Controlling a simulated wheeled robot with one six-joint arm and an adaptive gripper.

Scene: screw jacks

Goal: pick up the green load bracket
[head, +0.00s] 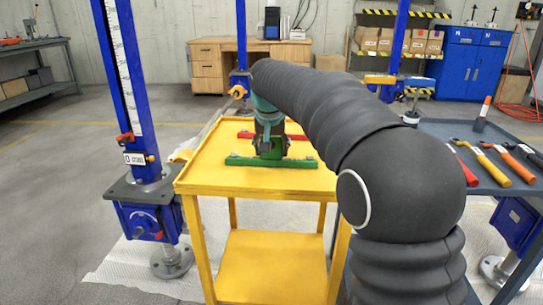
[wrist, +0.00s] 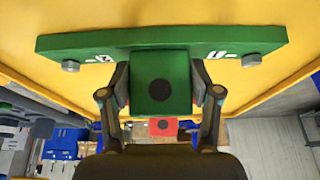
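The green load bracket (head: 272,160) is a long flat bar with an upright block in its middle. It lies on the top tray of the yellow cart (head: 210,176), and a bolt shows near each end of the bar. In the wrist view its block (wrist: 162,88) has a black dot facing me. My gripper (head: 270,142) is over the bracket. In the wrist view my gripper (wrist: 162,85) has one finger against each side of the block, with no clear gap seen. The bracket appears to rest on the tray.
A red bracket (head: 298,136) lies behind the green one, and its block shows in the wrist view (wrist: 163,127). A blue screw jack (head: 146,215) stands left of the cart. A grey table (head: 500,180) with tools, including a yellow-handled one (head: 492,167), is at right.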

